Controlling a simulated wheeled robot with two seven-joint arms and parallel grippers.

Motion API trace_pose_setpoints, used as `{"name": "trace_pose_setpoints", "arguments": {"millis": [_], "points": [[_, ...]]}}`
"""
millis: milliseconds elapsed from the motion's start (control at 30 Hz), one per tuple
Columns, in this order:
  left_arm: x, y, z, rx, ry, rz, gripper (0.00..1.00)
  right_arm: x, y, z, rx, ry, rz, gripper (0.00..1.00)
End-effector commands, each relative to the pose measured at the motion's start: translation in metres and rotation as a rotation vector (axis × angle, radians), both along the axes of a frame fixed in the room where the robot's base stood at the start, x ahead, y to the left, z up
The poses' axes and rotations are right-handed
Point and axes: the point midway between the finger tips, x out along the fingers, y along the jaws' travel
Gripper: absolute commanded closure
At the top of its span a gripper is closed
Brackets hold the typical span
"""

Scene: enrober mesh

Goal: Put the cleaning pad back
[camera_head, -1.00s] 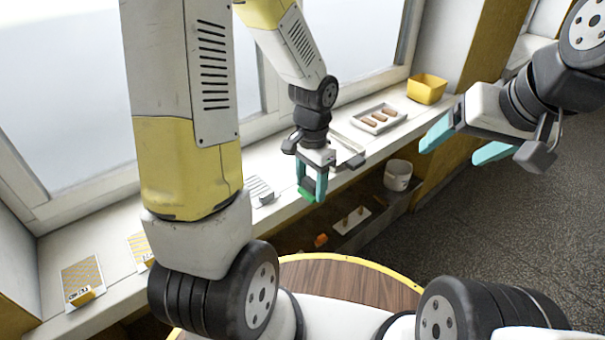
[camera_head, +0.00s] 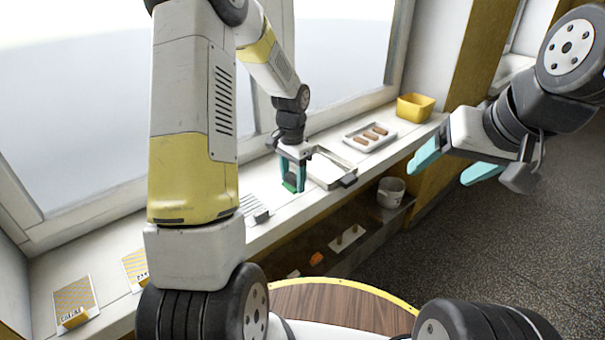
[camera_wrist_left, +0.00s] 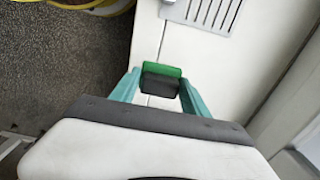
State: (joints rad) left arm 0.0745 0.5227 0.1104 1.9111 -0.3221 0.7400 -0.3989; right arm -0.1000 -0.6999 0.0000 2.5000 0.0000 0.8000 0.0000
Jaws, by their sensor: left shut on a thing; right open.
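The cleaning pad, a small block with a green layer and a dark layer, shows in the left wrist view (camera_wrist_left: 161,80) and in the head view (camera_head: 290,184). My left gripper (camera_head: 293,178) is shut on it over the white counter (camera_head: 262,178), between the grey slotted plate and the metal tray. I cannot tell whether the pad touches the counter. In the left wrist view my left gripper (camera_wrist_left: 160,88) has a teal finger on each side of the pad. My right gripper (camera_head: 448,164) is open and empty, at the right in front of the counter.
On the counter are a slotted plate (camera_head: 252,208), a metal tray (camera_head: 331,166), a white tray with brown bars (camera_head: 370,136), a yellow bin (camera_head: 416,107) and patterned cards (camera_head: 75,299). A white bucket (camera_head: 391,191) stands on the shelf below. Windows border the back.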

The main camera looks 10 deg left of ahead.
Motion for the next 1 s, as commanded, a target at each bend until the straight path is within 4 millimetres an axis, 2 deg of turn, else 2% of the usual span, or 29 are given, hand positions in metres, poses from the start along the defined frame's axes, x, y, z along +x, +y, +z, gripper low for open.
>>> {"name": "trace_pose_setpoints", "arguments": {"millis": [67,200,300,667,700,767,800,1000], "points": [[0.008,0.003,-0.001,-0.001,-0.001,0.001,0.97,0.0,0.0,0.0,0.0,0.0,0.0,0.24],[0.005,0.002,-0.025,0.0,0.005,-0.002,0.97,0.0,0.0,0.0,0.0,0.0,0.0,0.24],[0.005,0.002,-0.036,0.0,0.002,-0.002,0.97,0.0,0.0,0.0,0.0,0.0,0.0,0.24],[0.006,0.002,-0.039,0.0,0.0,-0.001,0.97,0.0,0.0,0.0,0.0,0.0,0.0,0.24],[0.006,0.002,-0.039,-0.001,-0.001,-0.001,0.39,0.0,0.0,0.0,0.0,0.0,0.0,0.24],[0.006,0.002,-0.039,-0.001,-0.001,-0.001,0.27,0.0,0.0,0.0,0.0,0.0,0.0,0.24],[0.006,0.002,-0.039,-0.001,-0.001,-0.001,0.25,0.0,0.0,0.0,0.0,0.0,0.0,0.24],[0.006,0.002,-0.039,0.0,0.0,0.0,0.25,0.0,0.0,0.0,0.0,0.0,0.0,0.24]]}}
